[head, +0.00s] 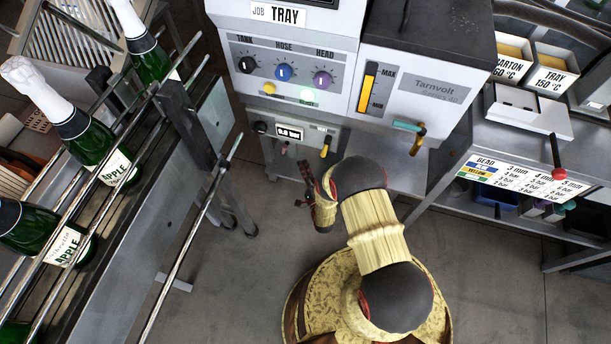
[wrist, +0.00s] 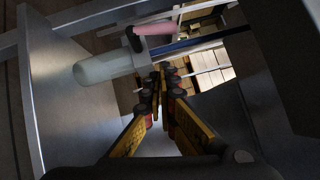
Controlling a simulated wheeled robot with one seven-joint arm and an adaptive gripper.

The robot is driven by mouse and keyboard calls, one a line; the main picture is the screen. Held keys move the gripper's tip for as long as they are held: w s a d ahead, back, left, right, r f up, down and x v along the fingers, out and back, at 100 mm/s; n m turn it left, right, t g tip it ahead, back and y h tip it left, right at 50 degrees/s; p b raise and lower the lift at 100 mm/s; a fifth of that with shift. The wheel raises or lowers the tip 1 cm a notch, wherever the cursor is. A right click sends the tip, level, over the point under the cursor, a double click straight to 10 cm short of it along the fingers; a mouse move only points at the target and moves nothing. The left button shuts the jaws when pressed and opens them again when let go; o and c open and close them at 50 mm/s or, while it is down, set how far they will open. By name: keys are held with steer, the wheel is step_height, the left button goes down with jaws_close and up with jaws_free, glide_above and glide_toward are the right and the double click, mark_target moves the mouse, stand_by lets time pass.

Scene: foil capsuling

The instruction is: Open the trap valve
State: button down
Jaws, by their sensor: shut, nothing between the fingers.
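A grey panel (head: 308,137) under the main cabinet carries a black knob, a small display, a small red part (head: 284,149) and a yellow lever (head: 325,146). No label names the trap valve, so I cannot tell which part it is. In the wrist view, a frosted cylinder (wrist: 103,67) lies just beyond and left of the fingertips, with a pink bar with a black end (wrist: 158,28) above it. My gripper (head: 304,172) is below the panel, shut and empty. Its fingertips (wrist: 160,80) meet in the wrist view; contact with the cylinder cannot be told.
A teal-and-orange handle (head: 409,127) hangs under the Tarnvolt tank (head: 413,85) at right. Green bottles (head: 95,150) lie on a rail rack at left, its rods jutting toward the arm. A side bench (head: 530,145) stands at right. Open floor shows between.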

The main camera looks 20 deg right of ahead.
mark_target(284, 149)
steer(key=w+a+r+b, duration=0.1)
steer(key=w+a+b, duration=0.1)
steer(key=w, duration=0.3)
steer(key=shift+w+a+r, duration=0.2)
steer(key=shift+w+a, duration=0.15)
steer(key=shift+a, duration=0.05)
steer(key=shift+r, duration=0.1)
steer(key=n+g+p, duration=0.1)
steer(key=p, duration=0.1)
steer(key=w+a+r+n+g+p, duration=0.1)
steer(key=n, duration=0.1)
steer(key=shift+n+g+p, duration=0.3)
steer(key=shift+p, duration=0.05)
steer(key=shift+a, duration=0.1)
